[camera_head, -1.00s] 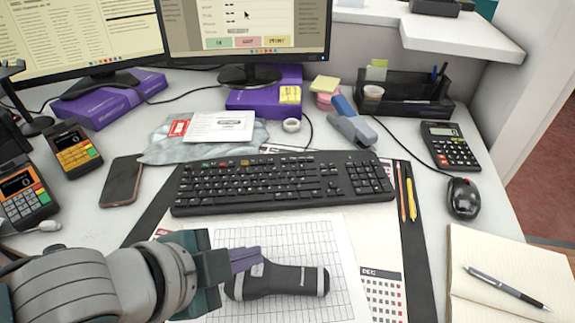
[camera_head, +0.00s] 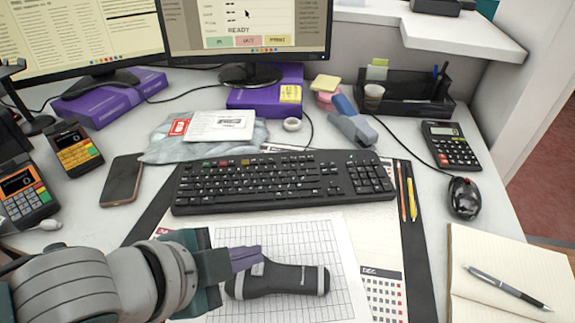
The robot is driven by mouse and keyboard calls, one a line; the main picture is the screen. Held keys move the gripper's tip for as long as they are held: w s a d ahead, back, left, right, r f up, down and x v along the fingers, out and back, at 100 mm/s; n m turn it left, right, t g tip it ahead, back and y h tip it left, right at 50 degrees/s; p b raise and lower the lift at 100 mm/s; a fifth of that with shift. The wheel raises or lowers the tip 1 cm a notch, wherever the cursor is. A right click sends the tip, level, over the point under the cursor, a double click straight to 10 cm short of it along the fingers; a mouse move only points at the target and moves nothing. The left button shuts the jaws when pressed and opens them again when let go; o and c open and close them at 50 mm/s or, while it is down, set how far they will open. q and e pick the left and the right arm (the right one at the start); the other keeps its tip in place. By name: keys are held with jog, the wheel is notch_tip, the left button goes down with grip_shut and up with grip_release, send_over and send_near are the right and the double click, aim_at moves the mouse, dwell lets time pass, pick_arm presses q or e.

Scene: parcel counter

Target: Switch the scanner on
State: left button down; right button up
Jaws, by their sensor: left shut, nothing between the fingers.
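The scanner (camera_head: 290,280), a black handheld device with a grey band near its right end, lies on a gridded sheet in front of the keyboard. My left gripper (camera_head: 248,258) comes in from the left, shut and empty. Its purple fingertips are over the scanner's left end and look to be touching it; they hide part of that end. The right monitor (camera_head: 247,28) shows the word READY above green, pink and yellow buttons. My right gripper is not in view.
A black keyboard (camera_head: 280,182) lies just behind the scanner. A calendar sheet (camera_head: 382,295), pencils (camera_head: 407,192) and an open notebook (camera_head: 510,275) with a pen are to the right. A phone (camera_head: 122,180) and card terminals (camera_head: 75,148) stand at left.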

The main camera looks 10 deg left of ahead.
aim_at(250, 273)
pick_arm(q)
jog(key=shift+f, duration=0.15)
dwell(0.4)
jog(key=shift+f, duration=0.3)
jog(key=shift+f+b, duration=0.45)
jog(key=shift+b, duration=0.05)
dwell(0.5)
jog(key=shift+r+p, duration=0.95)
jog(key=shift+p, duration=0.1)
notch_tip(250, 273, up, 6)
jog(key=p, duration=0.6)
jog(key=shift+p, duration=0.3)
